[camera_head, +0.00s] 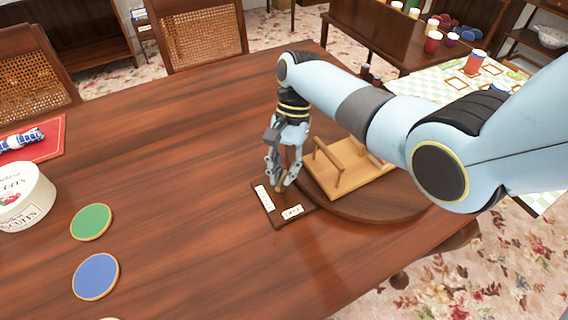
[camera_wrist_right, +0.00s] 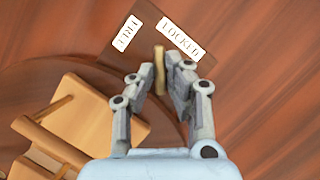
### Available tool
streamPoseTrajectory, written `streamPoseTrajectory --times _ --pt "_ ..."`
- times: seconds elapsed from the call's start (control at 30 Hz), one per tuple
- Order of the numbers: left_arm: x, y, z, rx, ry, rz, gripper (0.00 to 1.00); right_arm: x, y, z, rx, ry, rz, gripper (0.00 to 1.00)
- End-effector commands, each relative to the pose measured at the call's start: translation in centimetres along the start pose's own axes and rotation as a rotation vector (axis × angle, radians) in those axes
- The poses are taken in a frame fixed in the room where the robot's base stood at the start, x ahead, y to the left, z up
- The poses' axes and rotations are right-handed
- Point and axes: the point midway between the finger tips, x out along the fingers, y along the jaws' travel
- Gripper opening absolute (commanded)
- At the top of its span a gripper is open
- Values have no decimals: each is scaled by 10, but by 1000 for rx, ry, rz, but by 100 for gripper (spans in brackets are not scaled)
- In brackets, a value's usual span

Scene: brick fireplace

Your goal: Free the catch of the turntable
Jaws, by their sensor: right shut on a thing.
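The turntable (camera_head: 385,207) is a round dark wooden disc on the table, with a light wooden rack on it. At its left edge lies a dark catch plate (camera_head: 277,213) with two white labels. In the right wrist view the labels read FREE (camera_wrist_right: 127,33) and LOCKED (camera_wrist_right: 180,40). My right gripper (camera_head: 282,187) points down over the plate and is shut on the small brass-coloured catch lever (camera_wrist_right: 160,70). The lever's tip is near the labels; I cannot tell which one it is set to. The fingers hide part of it. My left gripper is not in view.
The light wooden rack (camera_head: 351,170) stands close beside my right gripper. A green coaster (camera_head: 91,222), a blue coaster (camera_head: 96,276) and a white round tin (camera_head: 24,199) are at the left. The middle of the table is clear. Chairs stand along the far edge.

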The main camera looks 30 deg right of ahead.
Motion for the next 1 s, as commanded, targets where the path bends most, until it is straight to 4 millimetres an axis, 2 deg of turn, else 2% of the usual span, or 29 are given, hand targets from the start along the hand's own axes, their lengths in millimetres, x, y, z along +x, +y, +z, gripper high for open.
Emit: streamPoseTrajectory --times 0.6,1.0 --pt "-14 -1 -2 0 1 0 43 0 -5 2 -530 -1 219 0" --pt "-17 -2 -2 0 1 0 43 0 -6 2 -750 1 311 0"
